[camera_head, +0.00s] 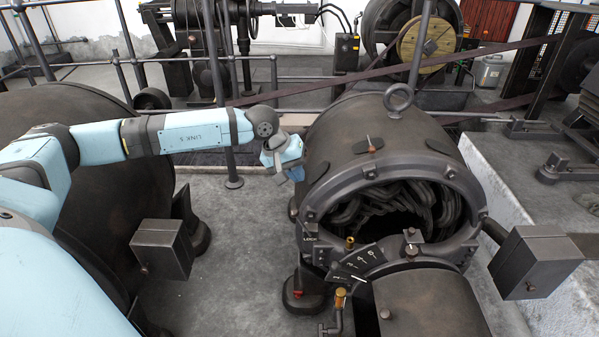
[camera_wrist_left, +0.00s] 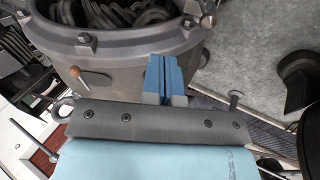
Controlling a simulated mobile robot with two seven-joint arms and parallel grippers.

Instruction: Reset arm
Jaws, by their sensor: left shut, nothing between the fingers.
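My left arm reaches in from the left in the head view. Its gripper (camera_head: 287,172) hangs just left of the dynamo's round housing (camera_head: 345,122), close to its upper side. In the left wrist view the blue fingers (camera_wrist_left: 163,76) are together with nothing between them, and the housing's bolted rim (camera_wrist_left: 130,40) lies beyond them. I cannot tell from these views whether the fingers touch the housing. My right gripper is not in view.
A lever with a brass knob (camera_head: 340,294) and a marked dial plate (camera_head: 357,262) sit on the dynamo's front. A large dark drum (camera_head: 110,150) stands at left. Metal boxes (camera_head: 162,248) (camera_head: 535,262) flank the dynamo. Railings and belts (camera_head: 480,52) cross behind. Grey floor (camera_head: 235,235) is clear between the machines.

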